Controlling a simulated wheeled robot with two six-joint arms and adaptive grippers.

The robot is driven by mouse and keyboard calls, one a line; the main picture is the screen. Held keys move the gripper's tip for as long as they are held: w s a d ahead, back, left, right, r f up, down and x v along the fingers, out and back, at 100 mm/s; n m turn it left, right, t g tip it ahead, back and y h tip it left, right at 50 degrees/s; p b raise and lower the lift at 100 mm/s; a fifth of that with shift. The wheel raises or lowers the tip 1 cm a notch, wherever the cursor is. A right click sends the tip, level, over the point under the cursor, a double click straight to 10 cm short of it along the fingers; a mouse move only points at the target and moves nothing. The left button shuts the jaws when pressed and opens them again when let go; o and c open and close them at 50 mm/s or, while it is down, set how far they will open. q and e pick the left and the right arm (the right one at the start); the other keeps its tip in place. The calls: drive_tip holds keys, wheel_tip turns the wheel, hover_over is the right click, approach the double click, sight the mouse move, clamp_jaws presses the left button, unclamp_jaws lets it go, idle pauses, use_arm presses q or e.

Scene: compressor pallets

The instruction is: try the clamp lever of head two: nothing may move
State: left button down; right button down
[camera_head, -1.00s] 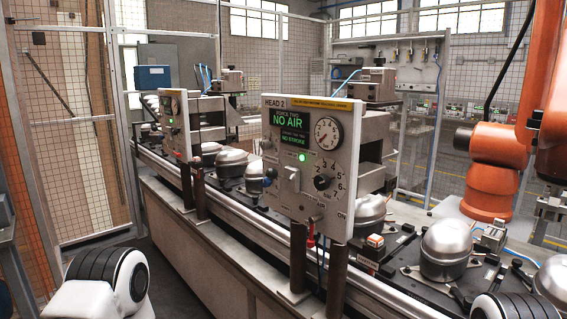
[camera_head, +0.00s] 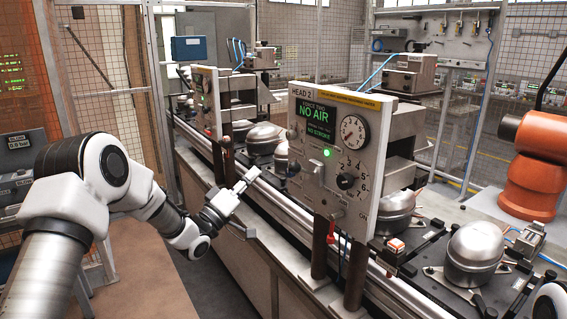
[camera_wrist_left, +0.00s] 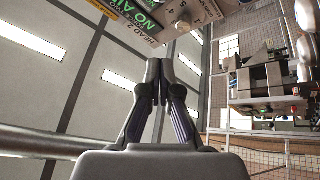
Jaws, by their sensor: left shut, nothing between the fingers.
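The HEAD 2 panel (camera_head: 335,110) stands on two posts, its screen (camera_head: 313,121) reading NO AIR and NO STROKE, with a green lamp lit. It has a gauge, a numbered dial and a pale lever (camera_head: 316,170). A red handle (camera_head: 333,237) shows below the panel; I cannot tell which is the clamp lever. My left gripper (camera_head: 252,175) is left of the panel, apart from it, over the bench edge. In the wrist view its fingers (camera_wrist_left: 160,65) are shut and empty, with the panel (camera_wrist_left: 150,12) beyond, turned over. My right gripper is not in view.
Silver compressor domes (camera_head: 475,252) sit along the line behind the panel. Another panel (camera_head: 206,100) stands farther left. An orange robot arm (camera_head: 530,170) is at the right. A metal rail (camera_head: 285,208) runs along the bench front; the floor in front is clear.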

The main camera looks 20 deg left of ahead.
sight(302, 170)
use_arm(q)
drive_tip(key=p+x, duration=0.4)
drive_tip(key=x, duration=0.6)
drive_tip(key=d+f+p, duration=0.1)
drive_tip(key=s+d+f, duration=0.1)
drive_tip(key=f, duration=0.1)
drive_tip(key=shift+s+d+p, duration=0.2)
drive_tip(key=shift+d+p, duration=0.1)
drive_tip(key=shift+p, duration=0.05)
